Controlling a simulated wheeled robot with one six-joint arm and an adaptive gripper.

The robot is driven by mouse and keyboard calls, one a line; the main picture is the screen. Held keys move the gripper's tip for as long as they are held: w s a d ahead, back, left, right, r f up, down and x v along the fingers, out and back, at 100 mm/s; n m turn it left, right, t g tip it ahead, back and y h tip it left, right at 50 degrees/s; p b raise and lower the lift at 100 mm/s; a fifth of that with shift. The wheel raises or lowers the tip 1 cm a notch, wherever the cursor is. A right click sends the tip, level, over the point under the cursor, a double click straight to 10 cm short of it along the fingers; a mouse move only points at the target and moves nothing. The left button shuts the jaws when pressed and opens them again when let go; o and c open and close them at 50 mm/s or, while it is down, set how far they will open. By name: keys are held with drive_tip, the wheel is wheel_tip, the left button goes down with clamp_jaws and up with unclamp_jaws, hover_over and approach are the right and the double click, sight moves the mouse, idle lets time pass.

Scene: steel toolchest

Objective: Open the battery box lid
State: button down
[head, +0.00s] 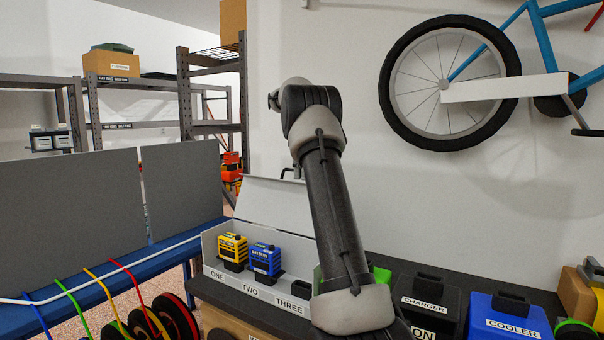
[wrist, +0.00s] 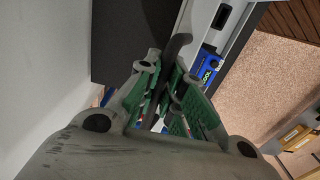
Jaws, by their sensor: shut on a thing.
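The battery box (head: 212,246) is a long light-grey box on the dark bench top, with compartments labelled ONE, TWO and THREE. Its pale lid (head: 265,203) stands raised and tilted at the back, partly hidden by my arm. A dark handle (head: 291,172) shows at the lid's top edge. A yellow battery (head: 233,250) is at ONE and a blue battery (head: 265,259) at TWO. In the wrist view, my gripper (wrist: 168,76) has its green-padded fingers closed around a dark bar, the handle (wrist: 179,46). The head view does not show the fingers.
A black charger (head: 427,304) and a blue cooler (head: 507,318) stand right of the box. Cable spools (head: 170,315) hang at the lower left below a blue bench with grey panels (head: 70,208). A bicycle (head: 450,80) hangs on the wall behind.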

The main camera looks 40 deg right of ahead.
drive_tip(key=c, duration=1.5)
unclamp_jaws()
wheel_tip(320, 180, up, 7)
drive_tip(key=shift+f, duration=0.2)
drive_tip(key=shift+r, duration=0.5)
